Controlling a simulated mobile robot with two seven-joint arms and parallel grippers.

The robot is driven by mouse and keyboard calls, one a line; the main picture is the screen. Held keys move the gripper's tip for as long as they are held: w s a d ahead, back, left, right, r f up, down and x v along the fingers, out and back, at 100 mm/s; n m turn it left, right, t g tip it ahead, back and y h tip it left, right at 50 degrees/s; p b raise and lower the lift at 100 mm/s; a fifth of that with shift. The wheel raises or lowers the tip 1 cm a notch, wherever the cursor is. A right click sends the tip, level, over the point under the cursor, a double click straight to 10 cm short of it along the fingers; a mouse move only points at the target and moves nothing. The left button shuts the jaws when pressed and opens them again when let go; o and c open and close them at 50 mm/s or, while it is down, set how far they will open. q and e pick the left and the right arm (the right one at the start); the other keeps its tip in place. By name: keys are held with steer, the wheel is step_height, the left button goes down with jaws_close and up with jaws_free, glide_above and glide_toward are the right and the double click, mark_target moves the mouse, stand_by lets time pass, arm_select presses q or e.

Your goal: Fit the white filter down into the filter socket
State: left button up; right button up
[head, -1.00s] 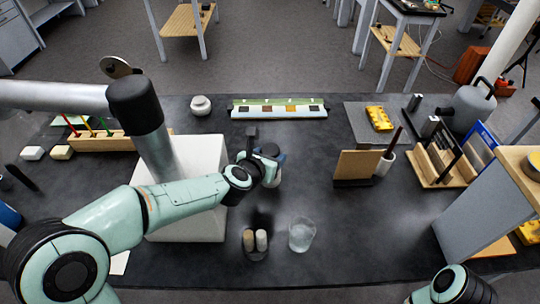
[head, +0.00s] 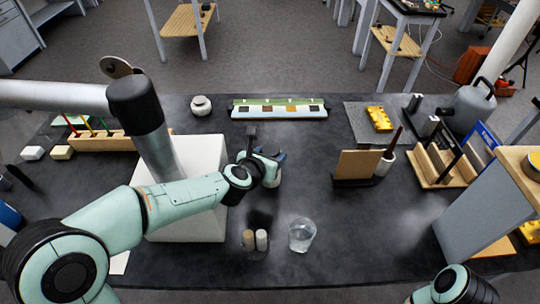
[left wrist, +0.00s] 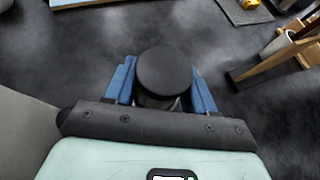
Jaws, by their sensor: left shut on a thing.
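Two small upright cylinders stand side by side at the front middle of the black bench in the head view: a white one (head: 262,239), likely the white filter, and a tan one (head: 248,239). My left gripper (head: 272,166) is above the bench, behind them and beside the white block. It is shut on a black-capped object (left wrist: 164,72), whose round cap shows between the blue fingers in the left wrist view; its body is mostly hidden. I cannot make out the filter socket for certain. My right gripper is out of view.
A clear beaker of water (head: 301,235) stands right of the cylinders. A large white block (head: 185,215) is left of my gripper. A wooden stand (head: 357,165) and racks (head: 440,165) are to the right. The bench right of the beaker is clear.

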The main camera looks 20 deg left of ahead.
mark_target(270, 149)
arm_select(q)
steer(key=shift+r+p, duration=2)
steer(key=shift+r, duration=0.55)
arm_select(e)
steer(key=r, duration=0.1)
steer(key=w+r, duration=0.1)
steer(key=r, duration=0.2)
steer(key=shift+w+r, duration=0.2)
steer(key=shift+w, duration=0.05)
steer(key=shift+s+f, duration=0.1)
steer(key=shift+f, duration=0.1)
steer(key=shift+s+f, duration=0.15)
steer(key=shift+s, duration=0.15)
arm_select(q)
steer(key=shift+f, duration=0.1)
steer(key=shift+f+b, duration=0.35)
steer(key=shift+b, duration=0.2)
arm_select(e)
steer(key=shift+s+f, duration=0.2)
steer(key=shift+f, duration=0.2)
arm_select(q)
steer(key=shift+f+b, duration=0.9)
steer(key=shift+b, duration=0.05)
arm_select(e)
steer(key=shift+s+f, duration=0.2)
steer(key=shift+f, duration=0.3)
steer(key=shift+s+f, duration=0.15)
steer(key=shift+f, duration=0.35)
